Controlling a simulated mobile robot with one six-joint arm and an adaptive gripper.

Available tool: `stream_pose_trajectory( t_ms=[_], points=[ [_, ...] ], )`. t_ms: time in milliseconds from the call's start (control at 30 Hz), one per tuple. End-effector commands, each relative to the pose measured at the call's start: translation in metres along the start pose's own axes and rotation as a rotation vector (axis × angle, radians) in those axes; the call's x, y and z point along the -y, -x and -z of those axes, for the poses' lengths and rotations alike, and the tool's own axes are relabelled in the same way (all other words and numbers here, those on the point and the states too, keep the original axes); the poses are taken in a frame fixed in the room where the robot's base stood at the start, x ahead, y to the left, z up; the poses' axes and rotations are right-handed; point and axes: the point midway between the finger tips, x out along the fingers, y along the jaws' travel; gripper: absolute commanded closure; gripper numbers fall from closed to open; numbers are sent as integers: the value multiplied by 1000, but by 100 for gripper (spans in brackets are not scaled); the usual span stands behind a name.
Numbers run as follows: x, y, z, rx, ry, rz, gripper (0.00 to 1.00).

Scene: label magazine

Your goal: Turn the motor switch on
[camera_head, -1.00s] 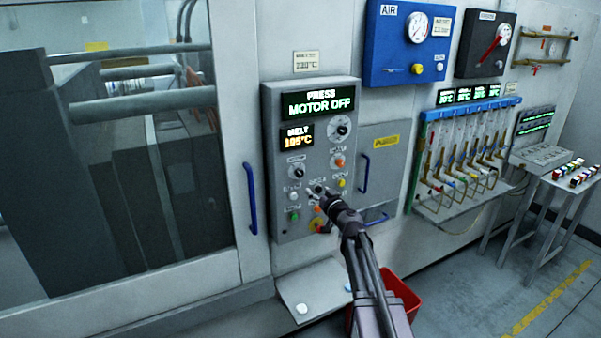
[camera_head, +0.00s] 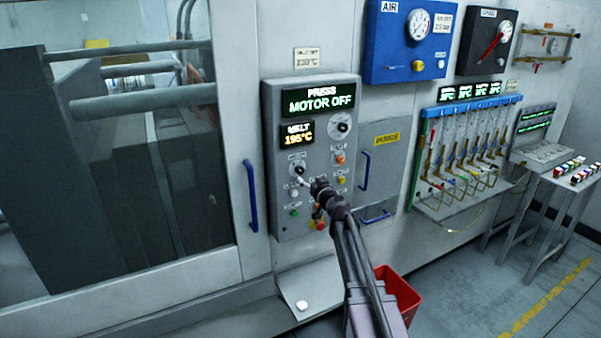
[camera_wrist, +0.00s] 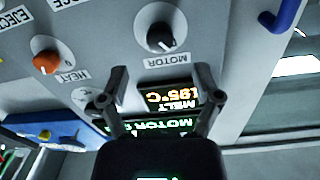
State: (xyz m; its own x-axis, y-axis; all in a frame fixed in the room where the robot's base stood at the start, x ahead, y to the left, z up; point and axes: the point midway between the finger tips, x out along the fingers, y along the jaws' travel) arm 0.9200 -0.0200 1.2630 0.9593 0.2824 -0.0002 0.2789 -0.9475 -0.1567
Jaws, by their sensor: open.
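The motor switch is a black rotary knob (camera_head: 297,170) on the grey control panel (camera_head: 268,130), under a small label. In the wrist view, which is upside down, the black knob (camera_wrist: 160,37) sits beside the word MOTOR, its white mark toward the picture's lower right. The panel's green display (camera_head: 318,102) reads PRESS MOTOR OFF. My gripper (camera_head: 304,181) is just below and right of the knob in the head view. In the wrist view my gripper (camera_wrist: 161,75) is open and empty, its fingers apart on either side of the MOTOR label; no contact with the knob shows.
An orange HEAT knob (camera_wrist: 46,62) is beside the motor knob. Several coloured buttons and a red-yellow knob (camera_head: 318,224) lie lower on the panel. A blue door handle (camera_head: 250,197) is left, a flap with a blue handle (camera_head: 364,171) right. A red bin (camera_head: 405,295) stands below.

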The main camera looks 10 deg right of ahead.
Motion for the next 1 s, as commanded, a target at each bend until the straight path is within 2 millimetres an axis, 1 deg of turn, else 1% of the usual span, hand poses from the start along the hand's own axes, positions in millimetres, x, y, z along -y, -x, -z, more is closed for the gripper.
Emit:
stream_pose_trajectory(
  t_ms=[33, 200, 433, 600, 967, 1000],
  points=[
    [-1, -12, 0, 0, 0, 1, 18],
    [-1, -38, 0, 0, 0, 1, 18],
    [-1, -64, 0, 0, 0, 0, 18],
    [-1, -72, 0, 0, 0, 0, 18],
    [-1, -74, 0, 0, 0, -1, 18],
    [-1, -73, 0, 0, 0, -1, 30]
  ],
)
